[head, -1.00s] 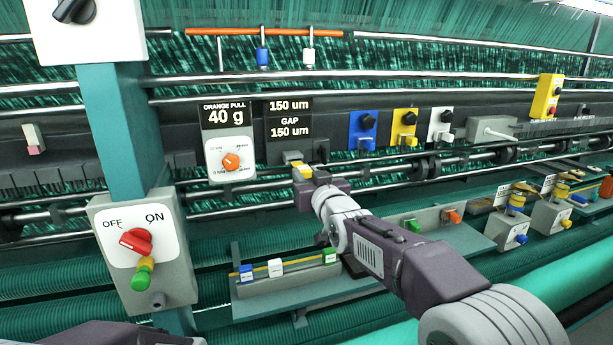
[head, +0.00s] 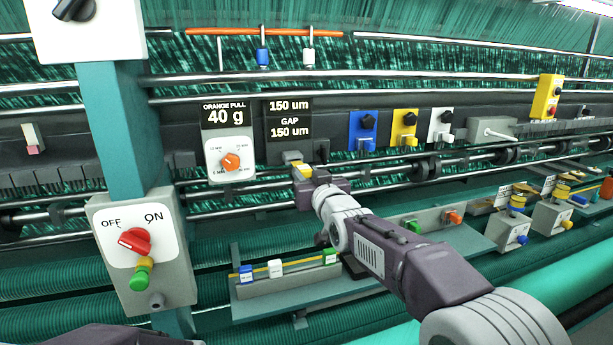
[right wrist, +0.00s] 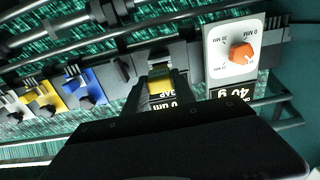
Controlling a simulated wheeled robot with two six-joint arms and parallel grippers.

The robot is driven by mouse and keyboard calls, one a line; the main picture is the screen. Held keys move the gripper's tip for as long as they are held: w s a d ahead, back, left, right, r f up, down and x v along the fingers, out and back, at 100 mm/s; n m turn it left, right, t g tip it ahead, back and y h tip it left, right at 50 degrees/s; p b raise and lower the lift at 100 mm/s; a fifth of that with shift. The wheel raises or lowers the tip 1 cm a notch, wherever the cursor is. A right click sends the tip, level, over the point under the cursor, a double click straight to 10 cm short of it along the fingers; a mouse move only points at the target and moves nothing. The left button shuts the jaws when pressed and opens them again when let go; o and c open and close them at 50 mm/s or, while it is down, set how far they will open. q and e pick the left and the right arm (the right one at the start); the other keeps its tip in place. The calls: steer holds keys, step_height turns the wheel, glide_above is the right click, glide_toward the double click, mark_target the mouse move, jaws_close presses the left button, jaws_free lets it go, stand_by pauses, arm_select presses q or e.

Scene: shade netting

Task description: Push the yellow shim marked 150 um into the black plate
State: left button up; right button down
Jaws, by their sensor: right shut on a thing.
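The yellow shim (head: 304,171) is in my right gripper (head: 308,176), at the lower edge of the black plate (head: 288,148) with the 150 um gap readout. In the right wrist view the shim (right wrist: 159,86) sits between the two fingers of the right gripper (right wrist: 160,92), its far end against a small grey block (right wrist: 157,70). The shim's marking is not readable, and I cannot tell how deep it is in. Only part of my left arm shows at the bottom left; its gripper is out of view.
A dial with an orange knob (head: 231,161) is just left of the plate, below a 40 g readout (head: 226,115). Blue (head: 362,130), yellow (head: 404,127) and white (head: 440,124) holders are to the right. A rack (head: 287,284) with small blocks stands below.

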mark_target(300, 166)
steer(key=shift+p+x, duration=2.05)
steer(key=shift+x, duration=0.7)
steer(key=c, duration=0.9)
jaws_free()
steer(key=shift+c, duration=0.2)
steer(key=shift+s, duration=0.1)
steer(key=b+v, duration=0.5)
steer(key=v, duration=0.4)
